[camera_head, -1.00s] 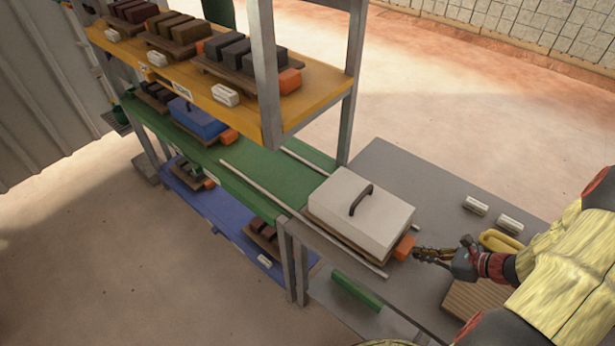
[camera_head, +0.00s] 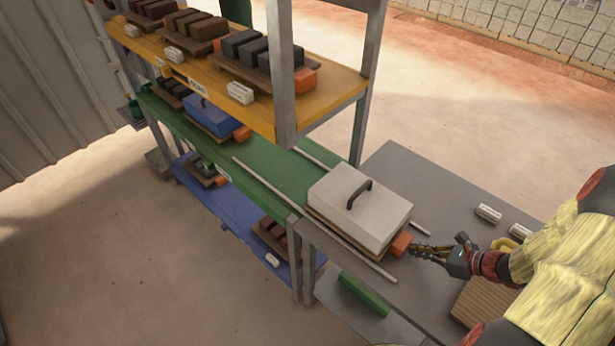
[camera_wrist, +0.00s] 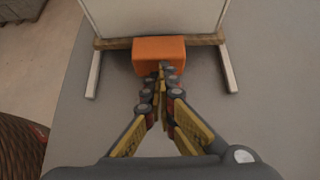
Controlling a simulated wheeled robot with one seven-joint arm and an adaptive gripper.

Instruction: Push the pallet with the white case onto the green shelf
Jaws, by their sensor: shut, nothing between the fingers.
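The white case (camera_head: 358,208) with a dark handle lies on a wooden pallet (camera_head: 337,232) on the grey table, next to the green shelf (camera_head: 262,178). An orange block (camera_head: 400,243) sits at the pallet's near end; it also shows in the wrist view (camera_wrist: 158,54). My gripper (camera_head: 415,249) is shut and empty, its fingertips at the orange block, touching or nearly so. In the wrist view my gripper (camera_wrist: 163,68) points at the block's middle. Two pale rails, one (camera_head: 310,219) on the left side, run from the green shelf onto the table on either side of the pallet.
A blue case (camera_head: 208,117) on a pallet stands farther along the green shelf. The yellow shelf (camera_head: 335,95) above holds pallets of dark blocks; a rack post (camera_head: 281,70) stands close by. White labelled blocks (camera_head: 488,213) and a wooden board (camera_head: 480,303) lie on the table.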

